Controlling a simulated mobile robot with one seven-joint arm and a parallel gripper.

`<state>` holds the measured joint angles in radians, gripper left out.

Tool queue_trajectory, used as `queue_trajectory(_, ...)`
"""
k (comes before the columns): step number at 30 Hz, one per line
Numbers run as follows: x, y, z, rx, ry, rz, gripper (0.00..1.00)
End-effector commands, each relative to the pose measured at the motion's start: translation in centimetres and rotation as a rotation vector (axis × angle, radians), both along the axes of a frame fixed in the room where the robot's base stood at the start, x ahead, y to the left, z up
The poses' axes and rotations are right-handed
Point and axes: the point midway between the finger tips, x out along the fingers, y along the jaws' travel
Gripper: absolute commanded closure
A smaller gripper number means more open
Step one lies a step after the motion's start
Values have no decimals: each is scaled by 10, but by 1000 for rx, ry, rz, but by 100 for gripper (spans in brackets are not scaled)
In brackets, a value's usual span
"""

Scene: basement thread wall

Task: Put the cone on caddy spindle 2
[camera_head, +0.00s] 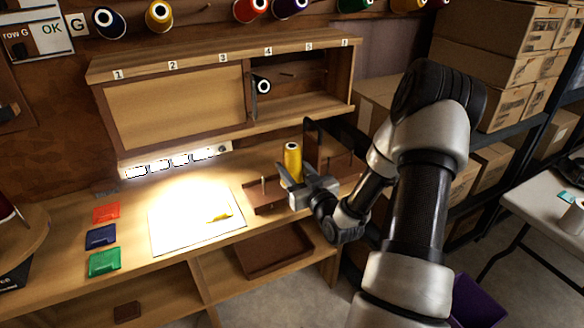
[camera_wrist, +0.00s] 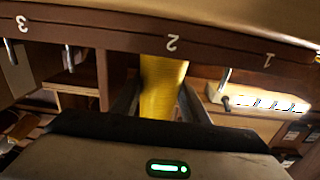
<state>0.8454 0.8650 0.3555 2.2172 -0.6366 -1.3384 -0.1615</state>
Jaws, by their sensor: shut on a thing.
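The yellow cone (camera_head: 292,162) stands about upright in my gripper (camera_head: 299,187), over the right part of the brown caddy (camera_head: 268,209) on the bench. A thin spindle (camera_head: 263,186) shows left of the cone. The wrist view appears upside down. There the yellow cone (camera_wrist: 161,90) sits between my gripper's fingers (camera_wrist: 160,102), in line with the label 2 on the caddy's rim (camera_wrist: 120,30). Bare spindles show on both sides, one at the right (camera_wrist: 225,78). The rim hides the cone's lower end, so I cannot tell whether it is on spindle 2.
A numbered wall cabinet (camera_head: 175,107) hangs behind the caddy, with a dark cone (camera_head: 261,86) inside. A lit white mat (camera_head: 180,232) lies left, beside red, blue and green packets (camera_head: 101,237). A brown tray (camera_head: 275,254) sits on the shelf below. Boxes (camera_head: 497,70) stand right.

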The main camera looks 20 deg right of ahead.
Motion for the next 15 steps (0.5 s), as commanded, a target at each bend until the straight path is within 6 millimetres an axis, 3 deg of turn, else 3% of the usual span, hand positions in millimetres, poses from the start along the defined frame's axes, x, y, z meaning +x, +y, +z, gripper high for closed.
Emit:
queue_trajectory(9, 0, 0, -4, 0, -1, 0, 89)
queue_trajectory(10, 0, 0, -4, 0, -1, 0, 54)
queue_trajectory(13, 0, 0, -4, 0, -1, 0, 37)
queue_trajectory(15, 0, 0, -4, 0, -1, 0, 37)
